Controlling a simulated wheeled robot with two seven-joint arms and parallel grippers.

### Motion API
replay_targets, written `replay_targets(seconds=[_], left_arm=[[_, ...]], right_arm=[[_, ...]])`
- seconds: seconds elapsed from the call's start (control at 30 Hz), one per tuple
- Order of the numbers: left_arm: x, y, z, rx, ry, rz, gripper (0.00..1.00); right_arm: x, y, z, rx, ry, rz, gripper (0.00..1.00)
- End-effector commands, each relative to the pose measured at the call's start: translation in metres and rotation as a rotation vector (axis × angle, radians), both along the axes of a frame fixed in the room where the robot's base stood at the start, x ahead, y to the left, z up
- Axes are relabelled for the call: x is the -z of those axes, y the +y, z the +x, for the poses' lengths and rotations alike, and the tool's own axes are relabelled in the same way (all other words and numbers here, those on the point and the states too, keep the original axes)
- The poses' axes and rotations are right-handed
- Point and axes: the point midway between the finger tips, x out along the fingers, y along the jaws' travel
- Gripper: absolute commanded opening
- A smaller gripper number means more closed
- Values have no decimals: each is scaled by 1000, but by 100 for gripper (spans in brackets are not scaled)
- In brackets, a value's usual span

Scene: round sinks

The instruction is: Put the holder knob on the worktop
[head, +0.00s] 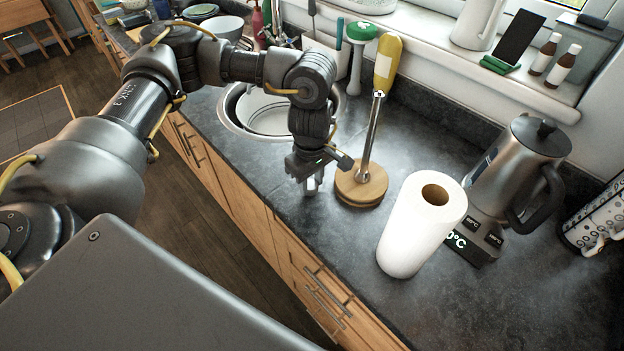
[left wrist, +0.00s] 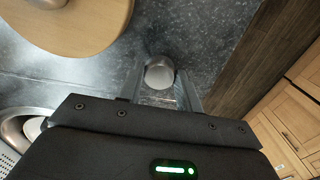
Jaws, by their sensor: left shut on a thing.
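The holder knob (left wrist: 159,73) is a small rounded silver-grey piece. It shows between the fingertips in the left wrist view. My left gripper (head: 312,183) is shut on it and points down at the dark worktop (head: 318,236), close to its front edge; the gripper also shows in the left wrist view (left wrist: 160,85). I cannot tell whether the knob touches the worktop. The paper towel holder, a round wooden base (head: 352,193) with an upright metal rod (head: 373,130), stands just right of the gripper. My right gripper is not in view.
A white paper roll (head: 422,225) stands right of the holder, with a steel kettle (head: 518,165) beyond it. The round sink (head: 240,117) lies behind and left of the gripper. Wooden cabinets (head: 285,250) drop below the front edge.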

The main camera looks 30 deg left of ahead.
Motion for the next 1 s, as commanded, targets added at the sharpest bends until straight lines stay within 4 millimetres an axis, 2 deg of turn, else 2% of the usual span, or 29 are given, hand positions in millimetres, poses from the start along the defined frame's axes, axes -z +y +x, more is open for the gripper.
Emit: replay_targets(seconds=[0.93, 0.97, 1.0], left_arm=[[12, 0, 0, 0, 0, 0, 0], [11, 0, 0, 0, 0, 0, 39], [11, 0, 0, 1, 0, 0, 44]], right_arm=[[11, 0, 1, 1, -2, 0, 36], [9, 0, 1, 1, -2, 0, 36], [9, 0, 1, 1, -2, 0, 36]])
